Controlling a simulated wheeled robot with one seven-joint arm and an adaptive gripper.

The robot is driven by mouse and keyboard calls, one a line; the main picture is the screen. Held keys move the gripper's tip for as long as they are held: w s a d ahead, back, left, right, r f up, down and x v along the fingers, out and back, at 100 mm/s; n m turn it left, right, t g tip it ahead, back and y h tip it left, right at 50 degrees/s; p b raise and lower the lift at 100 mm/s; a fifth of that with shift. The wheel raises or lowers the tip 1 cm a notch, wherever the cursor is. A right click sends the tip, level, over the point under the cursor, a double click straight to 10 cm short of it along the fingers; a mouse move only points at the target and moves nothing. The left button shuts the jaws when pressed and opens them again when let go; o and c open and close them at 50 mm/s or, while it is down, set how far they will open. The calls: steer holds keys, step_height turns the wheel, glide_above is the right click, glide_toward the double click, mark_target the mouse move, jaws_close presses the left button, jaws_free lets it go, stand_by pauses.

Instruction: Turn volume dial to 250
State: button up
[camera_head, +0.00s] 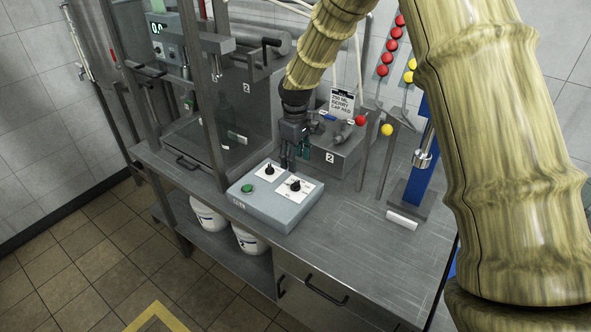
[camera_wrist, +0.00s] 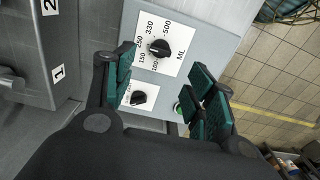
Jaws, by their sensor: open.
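The volume dial is a black knob (camera_wrist: 159,48) on a white plate marked 100, 150, 250, 330, 500 and ML, in the upper middle of the wrist view. In the head view, the volume dial (camera_head: 295,185) sits on the right of the grey control box (camera_head: 262,211). The knob's pointer looks turned to the left in the wrist view, but I cannot tell the exact mark. My gripper (camera_wrist: 160,78) is open, its green-padded fingers apart with nothing between them. In the head view, my gripper (camera_head: 291,162) hangs above the box's back edge, apart from the dial.
A smaller black knob (camera_head: 269,170) and a green button (camera_head: 247,188) share the box. Behind stand a grey unit (camera_head: 338,152) labelled 2, a sign (camera_head: 342,103) reading 250 ML, and rods with red and yellow balls. The bench right of the box (camera_head: 360,250) is clear.

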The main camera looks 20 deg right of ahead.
steer(key=shift+r, duration=1.35)
steer(key=shift+r, duration=0.1)
